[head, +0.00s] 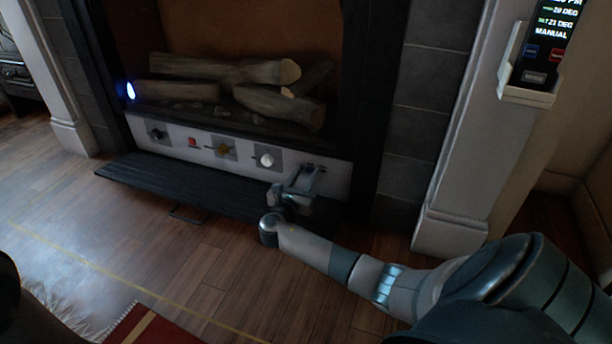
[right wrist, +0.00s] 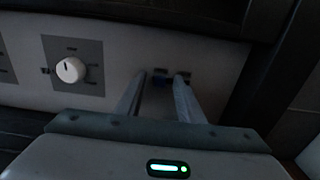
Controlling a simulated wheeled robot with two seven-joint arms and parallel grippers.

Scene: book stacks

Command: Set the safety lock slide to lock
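The safety lock slide (right wrist: 160,82) looks like a small dark blue piece on the pale control panel in the right wrist view. Small dark labels sit just above it. My right gripper (right wrist: 160,78) is open, with one finger on each side of the blue piece. The right finger covers part of the slide area. I cannot tell whether the fingers touch the slide. In the head view my right gripper (head: 306,172) is at the right end of the fireplace's control panel (head: 335,178) and hides the slide. My left gripper is not in view.
A white knob (head: 265,160), a brass-coloured control (head: 224,149), a red button (head: 192,142) and a dark knob (head: 157,134) line the panel to the left. A black flap (head: 180,187) lies open below. Logs (head: 220,70) fill the firebox above.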

